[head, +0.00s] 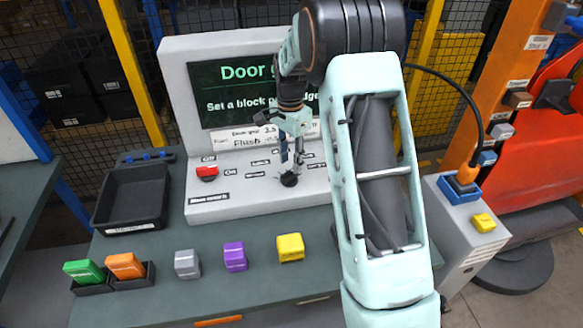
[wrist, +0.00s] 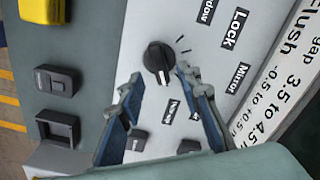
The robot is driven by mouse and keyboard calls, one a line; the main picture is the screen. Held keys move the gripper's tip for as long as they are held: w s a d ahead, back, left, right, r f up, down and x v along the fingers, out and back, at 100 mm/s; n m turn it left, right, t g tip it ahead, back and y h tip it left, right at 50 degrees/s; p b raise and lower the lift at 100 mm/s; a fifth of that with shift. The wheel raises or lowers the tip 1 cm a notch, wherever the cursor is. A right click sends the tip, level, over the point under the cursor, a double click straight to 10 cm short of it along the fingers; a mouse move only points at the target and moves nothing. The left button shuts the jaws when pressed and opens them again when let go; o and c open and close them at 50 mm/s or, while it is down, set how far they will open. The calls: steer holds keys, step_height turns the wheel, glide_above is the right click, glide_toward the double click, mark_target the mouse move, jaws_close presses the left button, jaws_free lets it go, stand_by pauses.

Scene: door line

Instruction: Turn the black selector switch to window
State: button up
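The black selector switch (head: 289,180) is a round knob on the sloping face of the pale console (head: 235,205). In the wrist view the knob (wrist: 158,62) sits just ahead of my fingertips, with a pale mark on it; which label it points at is hard to tell. Labels around it include one ending in "dow" (wrist: 206,10), "Lock" (wrist: 235,28) and "Mirror" (wrist: 238,77); another below the knob is too small to read. My gripper (wrist: 160,80) is open, its fingers apart on either side below the knob. Contact with the knob cannot be made out.
A red switch (head: 207,173) with "Off" and "On" labels is left on the console. A screen (head: 235,95) stands behind. Grey (head: 187,264), purple (head: 235,257) and yellow (head: 290,247) blocks stand in front on the bench. A black tray (head: 132,197) is at left.

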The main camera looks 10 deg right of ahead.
mark_target(291, 171)
steer(key=shift+f, duration=2)
steer(key=shift+c, duration=0.7)
jaws_close()
